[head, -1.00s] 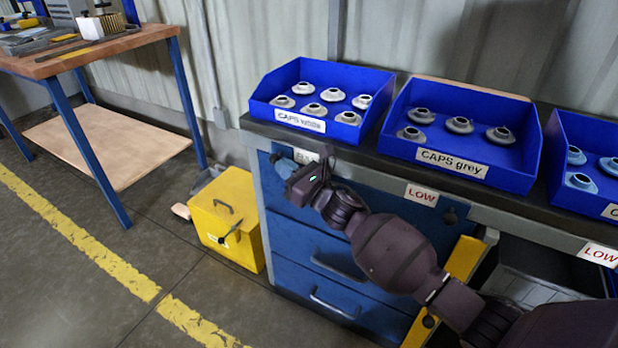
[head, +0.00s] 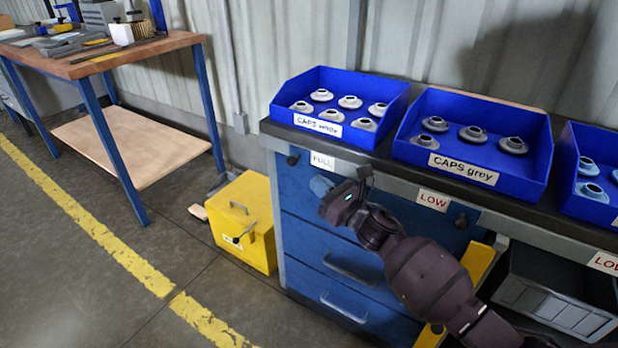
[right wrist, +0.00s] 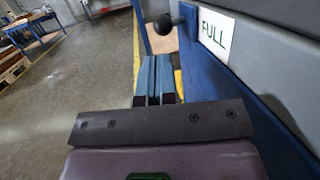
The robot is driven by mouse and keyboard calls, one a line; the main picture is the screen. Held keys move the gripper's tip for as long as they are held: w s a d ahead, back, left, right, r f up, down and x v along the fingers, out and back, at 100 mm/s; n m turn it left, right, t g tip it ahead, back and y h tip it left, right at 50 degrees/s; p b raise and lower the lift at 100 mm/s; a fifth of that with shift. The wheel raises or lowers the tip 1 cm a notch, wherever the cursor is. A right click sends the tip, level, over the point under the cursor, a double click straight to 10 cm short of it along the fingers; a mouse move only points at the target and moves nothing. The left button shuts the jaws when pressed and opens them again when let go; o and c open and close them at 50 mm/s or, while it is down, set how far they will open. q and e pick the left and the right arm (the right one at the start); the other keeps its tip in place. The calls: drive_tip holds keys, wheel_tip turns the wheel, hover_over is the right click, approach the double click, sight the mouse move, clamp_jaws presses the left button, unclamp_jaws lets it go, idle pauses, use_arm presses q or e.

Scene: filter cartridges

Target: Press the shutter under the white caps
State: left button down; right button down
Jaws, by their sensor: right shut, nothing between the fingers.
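The blue bin (head: 396,108) labelled "CAPS white" holds several pale caps (head: 350,102) and stands on the bench. Under it, on the bench front, is a white sign (head: 322,160) reading "FULL", with a small black knob (head: 293,158) to its left. The sign (right wrist: 216,35) and the knob (right wrist: 163,22) also show in the right wrist view. I cannot make out a separate shutter plate. My right gripper (head: 320,186) is shut and empty just below the sign, apart from it. Its blue fingers show together in the right wrist view (right wrist: 154,78). My left gripper is out of view.
The "CAPS grey" bin (head: 535,160) stands to the right, with a "LOW" sign (head: 433,200) and another knob (head: 461,221) below it. Blue drawers (head: 310,240) lie under the bench. A yellow box (head: 243,215) stands on the floor to the left.

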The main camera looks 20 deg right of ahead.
drive_tip(key=v, duration=0.8)
drive_tip(key=shift+p, duration=0.4)
drive_tip(key=shift+w+d, duration=0.1)
drive_tip(key=shift+w, duration=0.05)
drive_tip(key=shift+f, duration=0.1)
